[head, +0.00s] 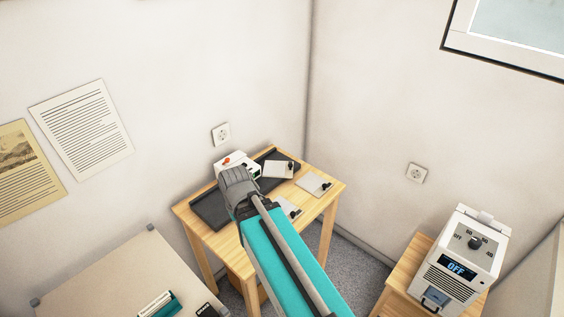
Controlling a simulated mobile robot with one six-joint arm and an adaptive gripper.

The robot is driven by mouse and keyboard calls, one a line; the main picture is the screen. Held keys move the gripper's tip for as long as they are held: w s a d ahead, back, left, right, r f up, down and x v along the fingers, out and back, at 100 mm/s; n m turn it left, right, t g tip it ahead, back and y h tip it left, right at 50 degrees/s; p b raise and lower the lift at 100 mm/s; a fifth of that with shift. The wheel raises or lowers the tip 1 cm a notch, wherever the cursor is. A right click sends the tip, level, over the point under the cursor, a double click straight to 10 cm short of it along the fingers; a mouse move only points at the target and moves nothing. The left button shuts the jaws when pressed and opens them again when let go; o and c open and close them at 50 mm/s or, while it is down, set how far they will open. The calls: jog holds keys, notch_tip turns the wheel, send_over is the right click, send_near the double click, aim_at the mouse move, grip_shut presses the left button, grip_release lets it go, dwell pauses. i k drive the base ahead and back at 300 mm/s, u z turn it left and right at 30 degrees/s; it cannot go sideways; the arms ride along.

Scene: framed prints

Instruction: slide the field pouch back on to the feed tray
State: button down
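A small white machine (232,161) with a red knob stands on the wooden table in the corner. Dark flat trays show on either side of it, one at the front left (210,211) and one at the back right (270,155). I cannot tell which is the field pouch. My gripper (237,180) is over the machine's front, seen from behind; its fingertips are hidden.
The wooden table (332,184) has some bare wood at its right edge. A beige table (110,272) with a teal and white item (158,304) stands at the front left. A white unit (462,258) reading OFF stands on a wooden stand at the right.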

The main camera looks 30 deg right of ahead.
aim_at(276, 169)
jog(key=u, duration=0.15)
jog(key=k, duration=0.85)
jog(key=z, duration=0.75)
jog(key=i, duration=0.95)
jog(key=u, duration=0.05)
